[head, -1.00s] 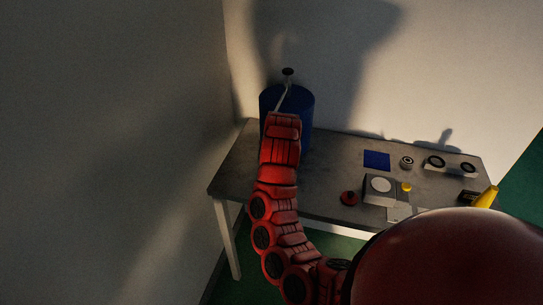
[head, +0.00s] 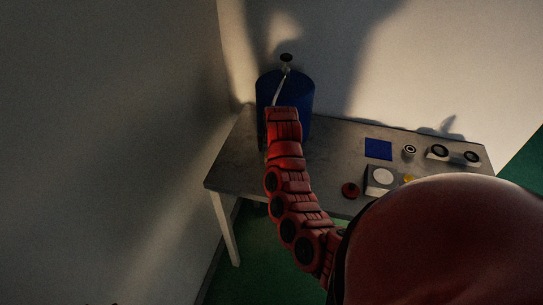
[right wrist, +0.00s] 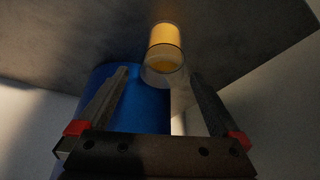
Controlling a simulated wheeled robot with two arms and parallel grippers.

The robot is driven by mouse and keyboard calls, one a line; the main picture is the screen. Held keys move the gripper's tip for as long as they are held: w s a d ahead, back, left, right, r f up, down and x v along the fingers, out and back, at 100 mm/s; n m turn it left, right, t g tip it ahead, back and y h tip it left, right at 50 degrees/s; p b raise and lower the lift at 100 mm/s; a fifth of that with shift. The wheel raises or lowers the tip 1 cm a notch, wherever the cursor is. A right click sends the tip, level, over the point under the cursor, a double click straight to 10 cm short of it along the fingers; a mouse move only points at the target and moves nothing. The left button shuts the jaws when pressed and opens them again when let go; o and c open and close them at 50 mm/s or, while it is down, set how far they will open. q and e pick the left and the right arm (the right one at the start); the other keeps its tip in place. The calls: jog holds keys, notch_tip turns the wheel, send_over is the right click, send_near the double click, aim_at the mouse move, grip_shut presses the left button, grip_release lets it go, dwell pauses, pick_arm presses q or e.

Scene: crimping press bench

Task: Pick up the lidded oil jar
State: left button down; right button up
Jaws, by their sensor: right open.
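The oil jar (right wrist: 165,48) shows in the right wrist view as a small clear glass cylinder with amber oil in it. It stands at the dark grey table surface, beyond and between my right fingertips. I cannot make out its lid clearly. My right gripper (right wrist: 158,74) is open, its two fingers spread, with nothing held between them. In the head view my red arm reaches to the front of the blue drum (head: 298,90); the gripper at its end and the jar are hidden there. My left gripper is not in view.
The blue drum with a dark knob (head: 286,57) stands close by on the grey table (head: 235,160). Further right are a blue square (head: 378,149), a small ring-shaped part (head: 410,150), a red knob (head: 350,190) and a pale press block (head: 381,178). A wall stands left.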

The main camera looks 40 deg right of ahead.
jog(key=shift+x, duration=0.85)
jog(key=shift+w+f+p, duration=0.25)
jog(key=shift+f+p, duration=0.25)
jog(key=shift+p, duration=0.45)
jog(key=shift+w+f+p, duration=0.25)
jog(key=shift+f+p, duration=0.2)
jog(key=shift+f, duration=0.25)
jog(key=shift+w+f, duration=0.25)
jog(key=shift+f, duration=0.15)
jog(key=shift+x, duration=0.8)
jog(key=shift+s+d, duration=0.1)
grip_shut()
